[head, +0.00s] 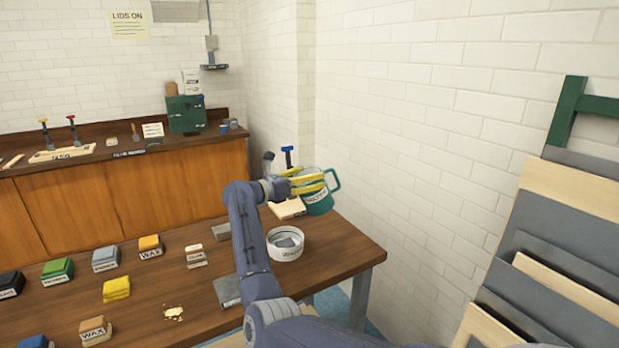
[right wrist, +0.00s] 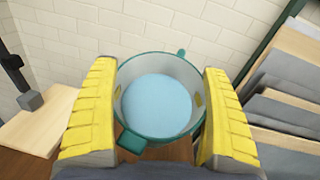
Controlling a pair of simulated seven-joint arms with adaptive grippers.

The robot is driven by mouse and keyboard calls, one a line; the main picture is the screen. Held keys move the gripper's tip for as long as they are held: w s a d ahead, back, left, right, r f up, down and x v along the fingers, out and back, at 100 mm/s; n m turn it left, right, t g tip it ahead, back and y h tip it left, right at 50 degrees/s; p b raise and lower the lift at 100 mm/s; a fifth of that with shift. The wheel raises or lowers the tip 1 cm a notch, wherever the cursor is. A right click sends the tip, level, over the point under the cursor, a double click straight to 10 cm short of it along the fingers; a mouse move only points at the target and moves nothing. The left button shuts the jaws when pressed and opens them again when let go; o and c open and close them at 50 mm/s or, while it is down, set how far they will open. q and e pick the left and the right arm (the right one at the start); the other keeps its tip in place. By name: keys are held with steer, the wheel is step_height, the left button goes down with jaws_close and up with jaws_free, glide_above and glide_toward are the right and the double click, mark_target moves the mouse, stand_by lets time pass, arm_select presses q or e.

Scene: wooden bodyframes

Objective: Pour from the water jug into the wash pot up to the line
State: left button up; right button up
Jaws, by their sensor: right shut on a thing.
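In the right wrist view the jug (right wrist: 120,105) is seen from above, with pale blue water (right wrist: 158,103) inside, between the yellow fingers (right wrist: 160,115). The white wash pot (head: 286,252) stands on the table below and left of the jug, with a grey-blue patch inside; its fill line cannot be made out. My left gripper is not in view.
A pale wooden board with a blue-topped tool (head: 288,208) lies behind the pot. Leaning panels (head: 560,235) stand at the right.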

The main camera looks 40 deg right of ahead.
steer(key=shift+f+h, duration=0.25)
steer(key=shift+h, duration=0.25)
steer(key=shift+w+a+r+n+t+h, duration=0.1)
steer(key=shift+a+n+h, duration=0.2)
steer(key=shift+h, duration=0.35)
steer(key=shift+w+a+r+n+t+h, duration=0.1)
steer(key=shift+a+n+h, duration=0.05)
steer(key=shift+n+h, duration=0.4)
steer(key=shift+w+a+r+n+t+h, duration=0.1)
steer(key=shift+a+n+h, duration=0.15)
steer(key=shift+h, duration=0.45)
steer(key=shift+w+a+n+t+h, duration=0.2)
steer(key=shift+a+n+t+h, duration=0.3)
steer(key=shift+n+t+h, duration=0.35)
steer(key=shift+w+a+n+t+h, duration=0.2)
steer(key=shift+a+n+t+h, duration=0.3)
steer(key=shift+n+h, duration=0.55)
stand_by(0.6)
